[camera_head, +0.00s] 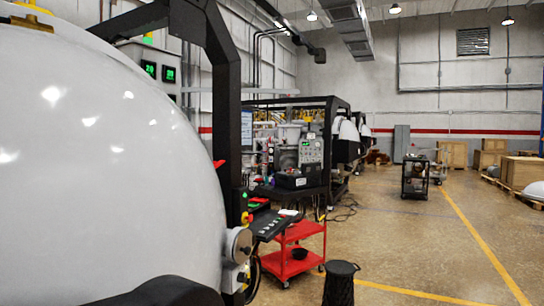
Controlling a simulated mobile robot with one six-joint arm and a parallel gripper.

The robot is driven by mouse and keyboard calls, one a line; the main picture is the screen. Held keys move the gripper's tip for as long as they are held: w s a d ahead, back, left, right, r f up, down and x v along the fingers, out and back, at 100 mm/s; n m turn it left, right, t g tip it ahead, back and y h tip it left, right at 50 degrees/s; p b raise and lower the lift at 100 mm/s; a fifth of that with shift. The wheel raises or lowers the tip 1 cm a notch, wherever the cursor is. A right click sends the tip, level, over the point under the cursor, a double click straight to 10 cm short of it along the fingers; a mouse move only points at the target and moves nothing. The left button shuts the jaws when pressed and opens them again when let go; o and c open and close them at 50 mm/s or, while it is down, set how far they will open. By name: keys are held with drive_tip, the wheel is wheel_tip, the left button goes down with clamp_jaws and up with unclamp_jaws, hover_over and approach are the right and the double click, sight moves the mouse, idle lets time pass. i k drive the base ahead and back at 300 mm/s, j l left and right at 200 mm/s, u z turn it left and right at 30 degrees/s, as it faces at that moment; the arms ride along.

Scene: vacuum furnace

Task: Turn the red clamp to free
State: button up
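A large white rounded furnace door or shell (100,160) fills the left of the head view. A small red part (219,163) shows at the shell's right edge, against a black upright frame (222,90). I cannot tell whether it is the red clamp, or which way it is turned. A round metal fitting (238,244) sits lower on the same edge. My gripper is not in view. A dark shape at the bottom left is cut off by the frame, and I cannot tell what it is.
A control panel (272,226) juts out beside the black frame. A red cart (294,250) and a black bin-like cylinder (340,282) stand on the floor near it. The floor to the right (420,250) is open. Wooden crates (522,172) stand far right.

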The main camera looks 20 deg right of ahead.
sight(216, 164)
drive_tip(key=i+z, duration=0.15)
drive_tip(key=i+l, duration=0.35)
drive_tip(key=i+l+z, duration=0.1)
drive_tip(key=i+l, duration=0.2)
drive_tip(key=i, duration=0.3)
drive_tip(key=i+l, duration=0.3)
drive_tip(key=i, duration=0.2)
drive_tip(key=k+l+z, duration=0.05)
